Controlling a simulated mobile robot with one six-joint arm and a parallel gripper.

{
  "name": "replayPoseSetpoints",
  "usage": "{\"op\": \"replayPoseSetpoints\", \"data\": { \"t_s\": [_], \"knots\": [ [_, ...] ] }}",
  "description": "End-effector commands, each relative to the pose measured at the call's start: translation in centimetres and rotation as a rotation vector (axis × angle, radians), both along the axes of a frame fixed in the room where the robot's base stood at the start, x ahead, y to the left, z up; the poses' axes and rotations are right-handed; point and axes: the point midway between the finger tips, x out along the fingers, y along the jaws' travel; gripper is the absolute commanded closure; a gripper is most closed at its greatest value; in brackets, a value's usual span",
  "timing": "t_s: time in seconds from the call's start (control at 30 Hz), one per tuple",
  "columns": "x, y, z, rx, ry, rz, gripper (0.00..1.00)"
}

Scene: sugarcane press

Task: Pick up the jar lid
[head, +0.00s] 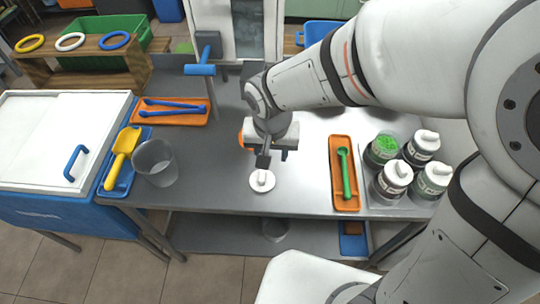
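The white jar lid (262,186) with a raised knob lies near the front edge of the grey metal table (220,184). My gripper (263,165) points down right at the lid's knob, with its dark fingers seen edge-on. I cannot tell whether the fingers touch the knob or how far apart they are. An open jar (382,160) with green contents stands at the right in a group of jars; the other jars (396,170) wear white knobbed lids.
An orange tray with a green spoon (346,175) lies right of the lid. A clear cup (155,165) and a blue tray with a yellow scoop (121,160) are at the left. An orange tray with blue tongs (172,108) lies behind. Table around the lid is clear.

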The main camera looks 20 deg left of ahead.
Motion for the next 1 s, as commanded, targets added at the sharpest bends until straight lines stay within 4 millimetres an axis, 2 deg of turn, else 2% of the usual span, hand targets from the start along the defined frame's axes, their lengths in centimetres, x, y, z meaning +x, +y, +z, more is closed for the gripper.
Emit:
{"op": "replayPoseSetpoints", "data": {
  "t_s": [0.03, 0.2, 0.47, 0.73, 1.0],
  "knots": [
    [-0.6, 1.1, -1.3, -0.005, 0.006, 0.015, 0.58],
    [-1.3, 2.6, -2.7, -0.009, 0.009, 0.022, 0.58],
    [-1.0, 2.5, -5.3, -0.012, 0.01, 0.02, 0.58],
    [-0.5, 2.4, -9.1, -0.011, 0.01, 0.022, 0.58],
    [-0.4, 2.5, -9.9, -0.007, 0.008, 0.023, 0.58]
  ]
}}
